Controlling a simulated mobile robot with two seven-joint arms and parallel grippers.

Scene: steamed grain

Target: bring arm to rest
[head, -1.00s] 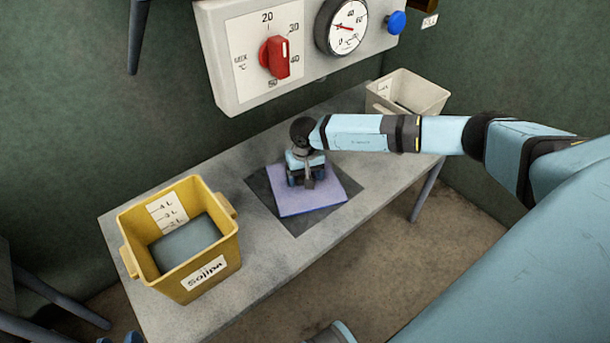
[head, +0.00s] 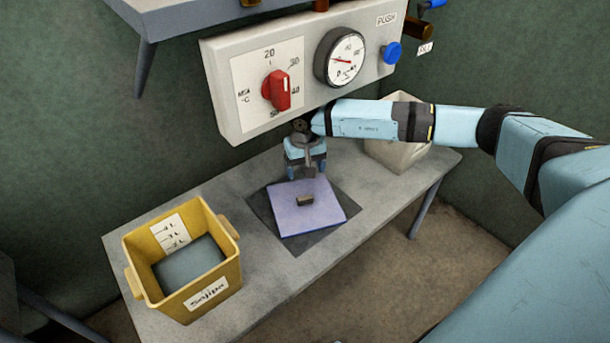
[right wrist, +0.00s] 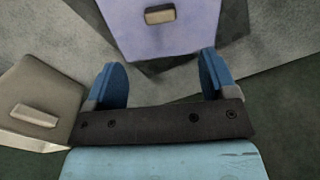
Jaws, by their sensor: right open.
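My right gripper (head: 307,170) is above the far part of the purple board in the head view, its arm coming in from the right. In the right wrist view the gripper (right wrist: 164,85) shows two blue fingers spread apart with nothing between them. The purple board (head: 322,217) lies on a dark square on the grey table (head: 260,285). A small brown block-like handle (head: 304,200) sits on the board, apart from the fingers. It also shows in the right wrist view (right wrist: 160,14). My left gripper is not in view.
A yellow bin (head: 212,295) with dark contents stands at the table's left. A beige bin (head: 395,152) stands at the back right, partly behind my arm. A wall panel (head: 228,112) with a red knob (head: 277,91), gauge and blue button (head: 392,53) hangs close above my gripper.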

